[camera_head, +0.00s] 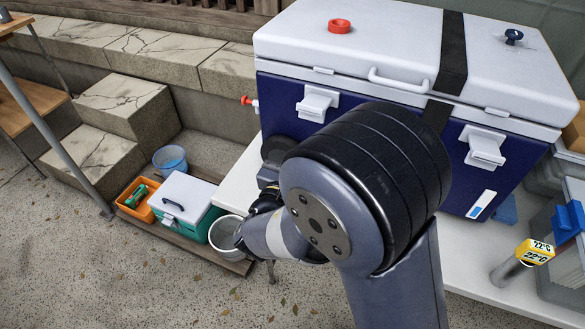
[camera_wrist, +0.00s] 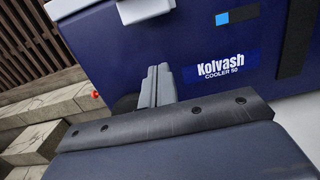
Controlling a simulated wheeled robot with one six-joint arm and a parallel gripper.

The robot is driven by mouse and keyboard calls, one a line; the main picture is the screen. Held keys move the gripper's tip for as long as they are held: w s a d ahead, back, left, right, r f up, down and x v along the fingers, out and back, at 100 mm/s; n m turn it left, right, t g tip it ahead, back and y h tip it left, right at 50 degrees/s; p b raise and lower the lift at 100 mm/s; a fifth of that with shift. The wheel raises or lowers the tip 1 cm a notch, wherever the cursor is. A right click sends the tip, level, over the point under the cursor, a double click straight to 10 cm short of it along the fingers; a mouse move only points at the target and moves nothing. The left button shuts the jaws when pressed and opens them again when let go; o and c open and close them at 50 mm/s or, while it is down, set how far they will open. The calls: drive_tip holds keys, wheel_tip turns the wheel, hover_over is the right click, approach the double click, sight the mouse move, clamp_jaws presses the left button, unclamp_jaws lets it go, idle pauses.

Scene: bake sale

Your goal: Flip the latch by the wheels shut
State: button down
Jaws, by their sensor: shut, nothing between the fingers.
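The cooler (camera_head: 290,95) has a dark blue body and a white lid, which lies down on it. A white latch (camera_head: 318,102) is at the left of its front, and another latch (camera_head: 484,147) at the right. Both seem to jut out from the face. The left latch shows partly at the top of the wrist view (camera_wrist: 145,9). A dark round shape, perhaps a wheel (camera_wrist: 124,106), is low at the cooler's left corner, partly behind my fingers. My gripper (camera_wrist: 158,72) is shut and empty, below the left latch and apart from it. My arm largely hides it in the head view.
A red spigot (camera_head: 248,101) sticks out at the cooler's left end. The white table (camera_head: 236,180) carries the cooler. A small white-lidded box (camera_head: 183,196) and buckets stand lower left, by stone steps (camera_head: 95,155).

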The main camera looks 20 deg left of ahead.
sight(315, 108)
drive_tip(key=shift+w+d+r+p, duration=0.15)
drive_tip(key=shift+w+r, duration=0.25)
drive_tip(key=shift+r, duration=0.3)
drive_tip(key=shift+w+a+r+p, duration=0.1)
drive_tip(key=shift+w+r, duration=0.3)
drive_tip(key=shift+r, duration=0.25)
drive_tip(key=shift+w+d+r+p, duration=0.15)
drive_tip(key=shift+w+r, duration=0.25)
drive_tip(key=shift+r, duration=0.3)
drive_tip(key=shift+a, duration=0.15)
drive_tip(key=shift+s+r+g+p, duration=0.1)
drive_tip(key=shift+r+g+p, duration=0.2)
drive_tip(key=shift+p, duration=0.55)
